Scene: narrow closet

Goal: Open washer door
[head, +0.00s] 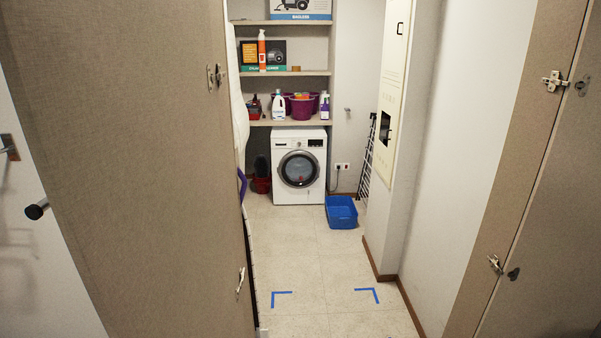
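A white front-loading washer (299,198) stands at the far end of the closet, under the lowest shelf. Its round washer door (298,169) has a dark window and a grey rim, and it looks closed. The door faces me. Neither of my grippers shows in the head view, so whether they are open or shut is hidden.
A blue basin (341,212) lies on the floor right of the washer, and a red bucket (262,185) stands left. A folded drying rack (366,155) leans at the right wall. Tall door panels flank the entry. The floor (290,255) between is clear, with blue tape corners (281,297).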

